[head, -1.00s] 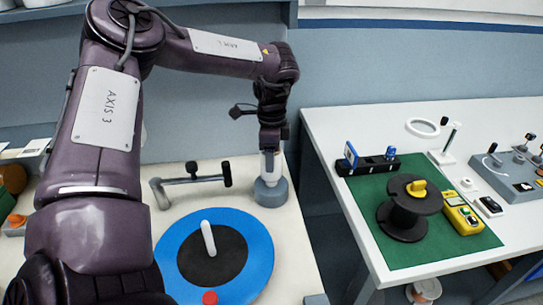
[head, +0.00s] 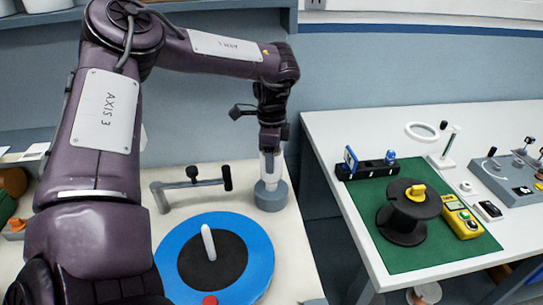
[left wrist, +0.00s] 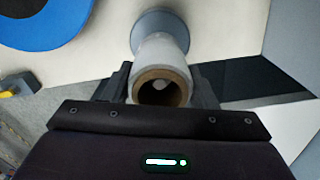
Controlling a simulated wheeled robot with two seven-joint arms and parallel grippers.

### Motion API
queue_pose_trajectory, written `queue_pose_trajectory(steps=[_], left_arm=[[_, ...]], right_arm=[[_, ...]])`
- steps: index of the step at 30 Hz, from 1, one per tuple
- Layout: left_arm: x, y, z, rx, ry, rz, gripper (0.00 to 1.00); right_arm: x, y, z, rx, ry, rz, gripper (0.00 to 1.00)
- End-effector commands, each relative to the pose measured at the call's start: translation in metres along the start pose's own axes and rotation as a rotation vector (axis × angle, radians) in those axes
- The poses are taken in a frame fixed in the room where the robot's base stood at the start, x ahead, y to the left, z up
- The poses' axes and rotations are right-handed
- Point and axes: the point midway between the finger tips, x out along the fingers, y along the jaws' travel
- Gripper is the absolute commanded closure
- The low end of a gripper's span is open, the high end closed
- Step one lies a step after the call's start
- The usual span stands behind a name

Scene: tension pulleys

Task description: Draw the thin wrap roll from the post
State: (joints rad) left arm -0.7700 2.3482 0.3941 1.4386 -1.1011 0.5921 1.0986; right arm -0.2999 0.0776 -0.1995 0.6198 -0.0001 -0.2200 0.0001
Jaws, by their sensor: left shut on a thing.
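The thin wrap roll (head: 269,166) is pale and stands upright above a round grey base (head: 271,196) at the right edge of the near bench. My left gripper (head: 271,143) comes down from above and is shut on the roll's upper end. In the left wrist view the roll (left wrist: 161,50) sits between my jaws (left wrist: 162,84), with its brown core facing the camera. A pale tip shows inside the core, likely the post. The grey base (left wrist: 158,20) shows beyond. Most of the post is hidden inside the roll. My right gripper is not in view.
A blue disc (head: 258,252) with a black centre and white peg lies left of the base. A grey crank handle (head: 190,184) stands behind it. Across a gap, the right bench holds a black spool (head: 405,216) on a green mat (head: 390,258).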

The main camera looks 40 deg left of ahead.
Motion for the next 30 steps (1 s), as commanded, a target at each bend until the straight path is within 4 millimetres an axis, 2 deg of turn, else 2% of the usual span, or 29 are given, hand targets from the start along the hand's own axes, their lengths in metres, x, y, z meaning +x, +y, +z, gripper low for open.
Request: queue_pose_trajectory(steps=[17, 30], left_arm=[[-0.001, 0.0, 0.0, 0.0, 0.001, 0.0, 0.73], [-0.02, 0.0, -0.001, 0.0, 0.001, -0.001, 0.73]], right_arm=[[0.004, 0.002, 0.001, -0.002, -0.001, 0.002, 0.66], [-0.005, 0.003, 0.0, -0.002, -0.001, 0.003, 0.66]])
